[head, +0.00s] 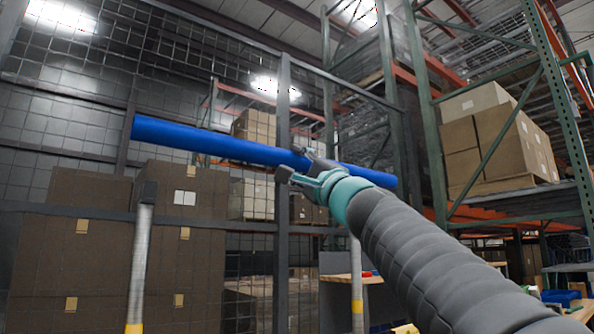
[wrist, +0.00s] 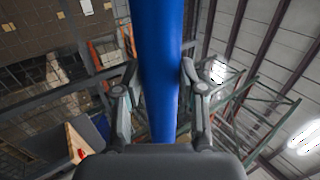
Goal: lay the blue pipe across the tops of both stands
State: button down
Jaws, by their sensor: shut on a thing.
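The long blue pipe (head: 215,143) slants across the head view, its left end higher in the picture than its right. My gripper (head: 305,168) is shut on the pipe, right of its middle. In the wrist view the blue pipe (wrist: 158,60) runs up between the two fingers of my gripper (wrist: 160,88). The left stand (head: 140,262) is a grey post with a dark top and a yellow band low down. The pipe shows above its top with a gap between. The right stand (head: 356,275) is a similar post; its top is hidden behind my arm and gripper.
Stacked brown boxes (head: 95,245) stand behind a wire mesh fence with a dark post (head: 284,100). Green racking with boxes on a pallet (head: 490,140) rises at the right. A wooden-topped bench (head: 345,278) is behind the right stand.

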jog(key=shift+w+a+p, duration=1.8)
jog(key=shift+w+a, duration=0.85)
jog(key=shift+w, duration=1.35)
notch_tip(320, 180, down, 7)
jog(key=b, duration=0.8)
jog(key=c, duration=0.6)
grip_release()
jog(key=shift+w, duration=0.1)
jog(key=shift+f, duration=0.1)
